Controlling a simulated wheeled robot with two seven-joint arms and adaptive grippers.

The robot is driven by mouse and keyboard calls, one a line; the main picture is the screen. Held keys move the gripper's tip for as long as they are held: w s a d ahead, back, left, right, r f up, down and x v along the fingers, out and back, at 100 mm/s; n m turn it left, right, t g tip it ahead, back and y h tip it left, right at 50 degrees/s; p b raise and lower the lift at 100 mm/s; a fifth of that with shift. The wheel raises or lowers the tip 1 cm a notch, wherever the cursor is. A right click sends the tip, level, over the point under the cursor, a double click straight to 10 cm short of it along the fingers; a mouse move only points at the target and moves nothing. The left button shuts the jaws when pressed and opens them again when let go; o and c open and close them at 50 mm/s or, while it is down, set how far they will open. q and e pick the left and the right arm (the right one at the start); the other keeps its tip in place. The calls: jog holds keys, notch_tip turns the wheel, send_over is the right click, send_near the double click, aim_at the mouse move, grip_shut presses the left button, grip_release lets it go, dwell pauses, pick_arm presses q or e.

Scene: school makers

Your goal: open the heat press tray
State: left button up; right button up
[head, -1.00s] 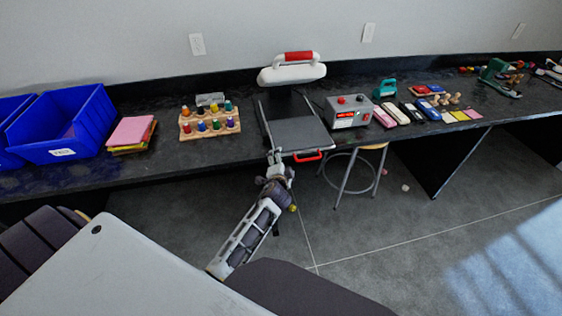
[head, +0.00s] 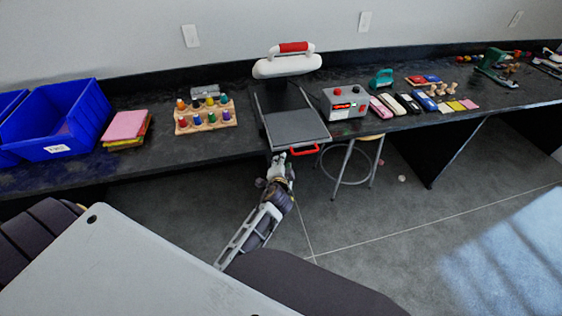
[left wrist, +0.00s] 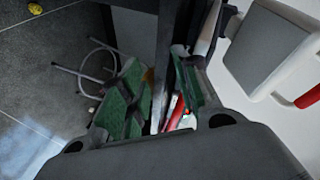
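The heat press has a white upper part with a red grip (head: 287,65) and stands at the back of the black bench. Its dark flat tray (head: 297,129) lies in front, over the bench edge, with a red handle (head: 304,151) at its front. My left gripper (head: 279,158) is just below and left of that handle, at the bench edge. In the left wrist view its green-padded fingers (left wrist: 165,95) are apart. A red and white piece (left wrist: 178,112) shows between them, perhaps the handle; I cannot tell whether they touch it. My right gripper is out of view.
A grey control box (head: 344,102) stands right of the press, and a block of coloured pegs (head: 205,117) stands left. Blue bins (head: 60,122) are at far left. A stool (head: 350,160) is under the bench, right of my arm. The floor in front is clear.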

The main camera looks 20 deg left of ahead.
pick_arm(q)
jog(key=shift+s+d+r, duration=0.25)
jog(key=shift+s+d, duration=0.25)
jog(key=shift+s, duration=0.2)
jog(key=shift+s+d+r, duration=0.3)
jog(key=shift+s+d, duration=0.15)
jog(key=shift+s, duration=0.25)
jog(key=shift+s+d+r, duration=0.25)
jog(key=shift+s+d, duration=0.25)
jog(key=shift+s, duration=0.2)
